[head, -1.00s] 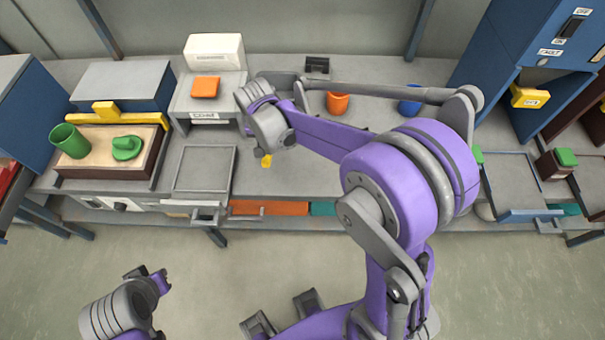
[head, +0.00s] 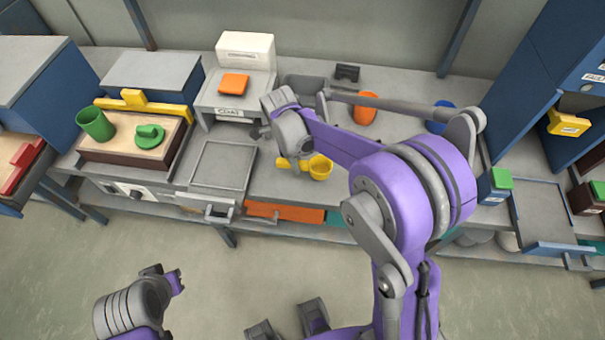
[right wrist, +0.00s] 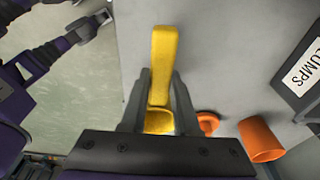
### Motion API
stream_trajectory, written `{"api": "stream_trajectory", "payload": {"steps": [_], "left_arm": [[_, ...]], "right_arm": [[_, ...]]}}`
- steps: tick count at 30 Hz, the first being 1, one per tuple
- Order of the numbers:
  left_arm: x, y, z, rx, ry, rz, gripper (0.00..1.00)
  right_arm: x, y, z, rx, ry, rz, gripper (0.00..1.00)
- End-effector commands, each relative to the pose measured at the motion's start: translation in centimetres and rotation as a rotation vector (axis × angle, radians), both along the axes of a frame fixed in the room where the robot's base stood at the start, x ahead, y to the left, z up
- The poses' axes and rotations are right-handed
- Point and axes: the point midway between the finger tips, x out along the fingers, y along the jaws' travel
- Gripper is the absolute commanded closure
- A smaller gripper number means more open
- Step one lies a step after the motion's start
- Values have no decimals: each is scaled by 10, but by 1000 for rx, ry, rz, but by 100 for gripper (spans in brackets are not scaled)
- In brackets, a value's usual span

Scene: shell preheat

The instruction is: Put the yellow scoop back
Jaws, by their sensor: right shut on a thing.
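The yellow scoop (head: 320,168) shows below my right forearm in the head view, over the grey bench between the square grey plate and the orange cup. In the right wrist view the scoop (right wrist: 164,60) lies between the two fingers, its long flat handle pointing away from the palm. My right gripper (right wrist: 161,88) is shut on it. Its height above the bench is hard to judge. My left gripper (head: 168,278) hangs at the lower left in the head view, away from the bench; its jaw opening is unclear.
An orange cup (head: 366,110) and a blue cup (head: 439,120) stand toward the back of the bench. A grey scale (head: 238,90) with an orange piece is at its left. A sand tray (head: 110,158) holds green items. A bin labelled LUMPS (right wrist: 300,75) shows in the wrist view.

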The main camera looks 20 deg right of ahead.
Motion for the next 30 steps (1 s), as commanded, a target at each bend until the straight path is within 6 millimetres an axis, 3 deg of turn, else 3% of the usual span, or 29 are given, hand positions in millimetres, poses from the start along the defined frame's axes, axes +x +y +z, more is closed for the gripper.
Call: {"api": "stream_trajectory", "payload": {"steps": [13,24,25,30], "left_arm": [[-1,0,-3,0,2,0,100],[-2,0,-7,0,3,0,100],[-2,0,-7,0,3,0,100],[-2,0,-6,0,3,0,100]], "right_arm": [[0,0,-50,0,-1,2,100],[0,0,-56,0,0,3,100],[0,0,-57,0,0,3,69],[0,0,-55,0,0,3,41]]}}
